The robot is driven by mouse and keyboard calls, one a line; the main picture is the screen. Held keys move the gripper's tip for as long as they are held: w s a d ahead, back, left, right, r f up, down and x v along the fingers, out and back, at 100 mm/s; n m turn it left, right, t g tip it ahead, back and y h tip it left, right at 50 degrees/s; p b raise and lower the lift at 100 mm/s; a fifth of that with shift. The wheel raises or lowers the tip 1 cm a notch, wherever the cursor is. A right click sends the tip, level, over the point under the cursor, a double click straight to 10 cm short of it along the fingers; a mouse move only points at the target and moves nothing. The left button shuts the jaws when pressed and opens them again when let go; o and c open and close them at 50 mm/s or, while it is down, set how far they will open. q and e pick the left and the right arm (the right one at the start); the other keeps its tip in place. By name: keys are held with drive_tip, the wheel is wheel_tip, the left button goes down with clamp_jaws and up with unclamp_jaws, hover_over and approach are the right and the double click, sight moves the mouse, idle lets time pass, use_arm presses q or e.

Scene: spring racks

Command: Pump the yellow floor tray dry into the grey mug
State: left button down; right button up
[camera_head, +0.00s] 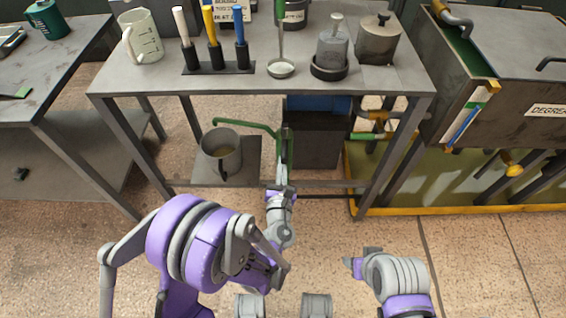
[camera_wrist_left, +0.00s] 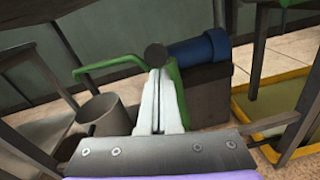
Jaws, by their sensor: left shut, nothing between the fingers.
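The grey mug (camera_head: 221,151) stands upright on a plate under the middle table, with its inside dark yellowish-brown. A green pump spout (camera_head: 243,124) reaches over it; the mug also shows in the left wrist view (camera_wrist_left: 108,113). The pump's green lever (camera_wrist_left: 175,88) has a dark round knob (camera_wrist_left: 155,54). My left gripper (camera_head: 285,165) is shut and empty; in the left wrist view its fingertips (camera_wrist_left: 157,80) lie just below the knob, contact unclear. The yellow floor tray (camera_head: 462,209) lies at the right, its floor olive-green; liquid depth is unclear.
A dark box (camera_head: 318,140) with a blue cylinder (camera_wrist_left: 197,50) stands beside the pump. The table (camera_head: 290,83) above carries a jug (camera_head: 140,37), coloured-handled tools and metal pots. Table legs and a low crossbar flank the pump. The front floor is open.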

use_arm(q)
drive_tip(key=shift+r, duration=0.1)
drive_tip(key=shift+a, duration=0.1)
drive_tip(key=shift+w+r+p, duration=0.15)
drive_tip(key=shift+r+p, duration=0.2)
drive_tip(key=shift+r, duration=0.3)
drive_tip(key=shift+w+r+p, duration=0.15)
drive_tip(key=shift+r+p, duration=0.15)
drive_tip(key=shift+r, duration=0.3)
